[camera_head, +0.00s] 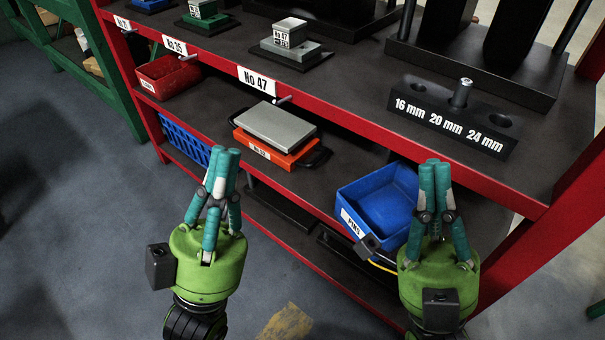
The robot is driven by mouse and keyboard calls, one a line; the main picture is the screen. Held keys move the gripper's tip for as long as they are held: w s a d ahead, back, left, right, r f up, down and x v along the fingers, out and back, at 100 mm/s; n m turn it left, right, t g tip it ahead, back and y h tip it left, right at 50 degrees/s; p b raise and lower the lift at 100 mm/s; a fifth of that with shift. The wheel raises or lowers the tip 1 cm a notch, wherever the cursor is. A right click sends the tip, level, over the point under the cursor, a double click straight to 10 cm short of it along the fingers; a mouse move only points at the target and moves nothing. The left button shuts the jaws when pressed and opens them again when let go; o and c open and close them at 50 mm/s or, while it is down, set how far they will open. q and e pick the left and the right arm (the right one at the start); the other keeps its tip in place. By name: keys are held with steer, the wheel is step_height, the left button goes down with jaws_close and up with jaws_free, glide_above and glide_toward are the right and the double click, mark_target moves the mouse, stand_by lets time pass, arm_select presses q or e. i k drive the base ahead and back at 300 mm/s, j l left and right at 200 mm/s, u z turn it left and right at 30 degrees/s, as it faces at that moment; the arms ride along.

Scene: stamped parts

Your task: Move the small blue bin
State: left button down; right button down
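A small blue bin (385,203) with a white "PINS" label stands on the middle shelf of the red rack, right of centre. It is open at the top and looks empty where I see inside. My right gripper (435,166) points up in front of the bin's right end and hides part of it. Its teal fingertips are close together with nothing visible between them. I cannot tell the depth gap to the bin. My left gripper (226,156) is well left of the bin, in front of the rack, with its fingertips together and empty.
Left of the bin are an orange case (262,146) with a grey plate on top, a blue crate (186,141) and a red bin (167,78). The red upper shelf edge (340,119) overhangs the middle shelf. A black block with size labels (440,127) sits above.

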mark_target(381, 203)
steer(key=j+z, duration=0.45)
steer(key=j, duration=0.2)
steer(key=j+z, duration=0.5)
steer(key=j, duration=0.15)
steer(key=z, duration=0.7)
